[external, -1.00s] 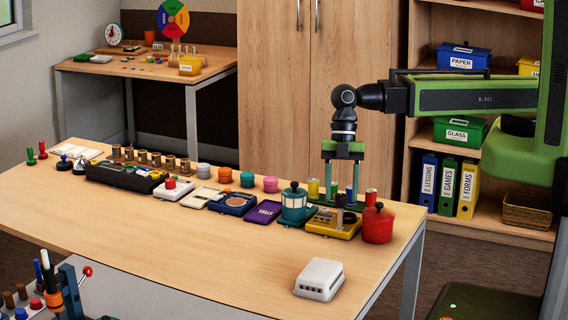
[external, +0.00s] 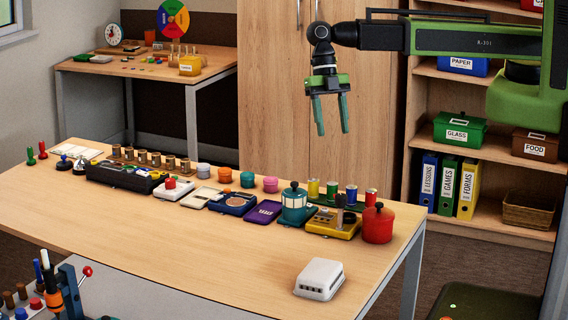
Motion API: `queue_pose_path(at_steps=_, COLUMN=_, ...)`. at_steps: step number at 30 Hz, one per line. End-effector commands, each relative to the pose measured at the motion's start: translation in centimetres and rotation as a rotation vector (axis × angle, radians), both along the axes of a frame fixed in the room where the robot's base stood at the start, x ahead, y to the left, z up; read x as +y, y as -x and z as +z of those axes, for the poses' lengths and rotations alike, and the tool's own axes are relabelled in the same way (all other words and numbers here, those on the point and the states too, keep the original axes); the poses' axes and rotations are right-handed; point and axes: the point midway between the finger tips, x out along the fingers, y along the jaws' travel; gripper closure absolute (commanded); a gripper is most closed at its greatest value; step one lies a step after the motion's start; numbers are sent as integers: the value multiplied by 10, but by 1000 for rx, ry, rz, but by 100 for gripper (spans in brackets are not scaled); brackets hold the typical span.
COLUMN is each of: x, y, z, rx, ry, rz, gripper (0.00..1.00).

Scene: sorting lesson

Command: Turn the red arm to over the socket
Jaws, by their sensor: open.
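My gripper (external: 332,122) is open and empty, its two green fingers pointing down. It hangs in the air, well above the row of items on the table. A lever with a red ball end (external: 86,271) shows on a blue device (external: 70,291) in the lower left corner. A yellow box (external: 331,224) with a dark upright piece stands near the table's right end. I cannot tell for certain which part is the red arm. No socket can be made out clearly.
A red pot (external: 378,226), a teal jar (external: 294,206) and several coloured cylinders crowd the table's right end. A white slotted box (external: 319,279) sits near the front edge.

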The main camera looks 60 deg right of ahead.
Motion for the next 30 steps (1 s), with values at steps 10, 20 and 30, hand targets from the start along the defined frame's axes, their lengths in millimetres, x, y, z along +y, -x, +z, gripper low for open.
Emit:
queue_pose_path(at_steps=10, x=-58, y=-36, z=-30, rx=-1, ry=3, rz=-112, gripper=49)
queue_pose_path(at_steps=20, x=-124, y=-59, z=-58, rx=-13, ry=32, rz=-237, gripper=49)
queue_pose_path(at_steps=30, x=-196, y=-70, z=-87, rx=-2, ry=110, rz=-477, gripper=49)
